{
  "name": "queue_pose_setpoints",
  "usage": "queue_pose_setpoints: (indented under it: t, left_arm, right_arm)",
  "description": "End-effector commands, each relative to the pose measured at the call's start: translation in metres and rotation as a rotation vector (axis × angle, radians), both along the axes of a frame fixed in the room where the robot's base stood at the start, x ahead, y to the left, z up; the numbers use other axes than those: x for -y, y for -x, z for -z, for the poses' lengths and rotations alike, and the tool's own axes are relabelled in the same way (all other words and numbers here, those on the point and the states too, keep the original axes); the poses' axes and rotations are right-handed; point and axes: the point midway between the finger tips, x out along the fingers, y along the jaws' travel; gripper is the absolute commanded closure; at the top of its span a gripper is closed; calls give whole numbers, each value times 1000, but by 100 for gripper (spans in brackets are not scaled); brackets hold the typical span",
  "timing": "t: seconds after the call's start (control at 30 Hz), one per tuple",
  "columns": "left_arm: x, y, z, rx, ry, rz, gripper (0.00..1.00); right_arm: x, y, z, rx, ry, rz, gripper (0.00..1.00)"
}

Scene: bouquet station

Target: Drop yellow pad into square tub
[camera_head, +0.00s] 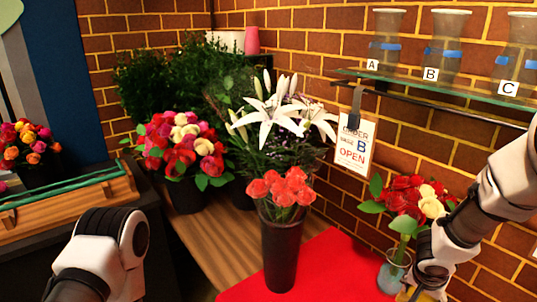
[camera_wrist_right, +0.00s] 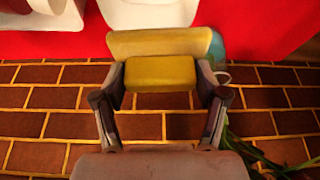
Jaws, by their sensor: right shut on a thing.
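The yellow pad (camera_wrist_right: 160,74) is between the two fingers of my right gripper (camera_wrist_right: 160,92) in the right wrist view. A wider, duller yellow part (camera_wrist_right: 155,43) shows just beyond it; I cannot tell whether it is the same piece. The fingers are shut on the pad. In the head view my right gripper (camera_head: 420,290) is at the lower right, in front of the glass vase, with its tips partly cut off by the bottom edge. My left arm shows at the lower left, but its gripper is out of view. I cannot make out a square tub.
A glass vase of red and cream roses (camera_head: 393,272) stands close to my right gripper. A glass shelf (camera_head: 440,83) with lettered vases is above. Flower buckets fill the back left.

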Motion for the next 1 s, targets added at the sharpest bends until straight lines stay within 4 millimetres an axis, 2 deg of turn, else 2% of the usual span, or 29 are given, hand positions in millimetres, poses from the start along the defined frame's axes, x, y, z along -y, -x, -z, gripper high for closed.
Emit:
queue_pose_setpoints:
  t: [0.1, 0.3, 0.43, 0.67, 0.7, 0.77, 1.0]
  left_arm:
    - [0, 0, 16, -1, 0, 0, 54]
    - [0, 0, 33, -1, 0, 1, 54]
    - [0, 0, 36, -1, 0, 1, 54]
    - [0, 0, 35, 0, 0, 1, 54]
    - [0, 0, 35, 0, 0, 1, 54]
    - [0, 0, 35, 0, 0, 1, 54]
    - [0, 0, 35, 0, 0, 1, 54]
  right_arm:
    - [0, 0, 22, -1, 1, 3, 60]
    - [1, 0, 48, -1, 1, 4, 60]
    - [1, -1, 54, 0, 2, 5, 60]
    - [1, -1, 53, 0, 1, 6, 60]
    - [1, -1, 53, 0, 1, 6, 21]
    - [1, -1, 53, 1, 2, 6, 0]
    - [1, -1, 53, 1, 2, 6, 0]
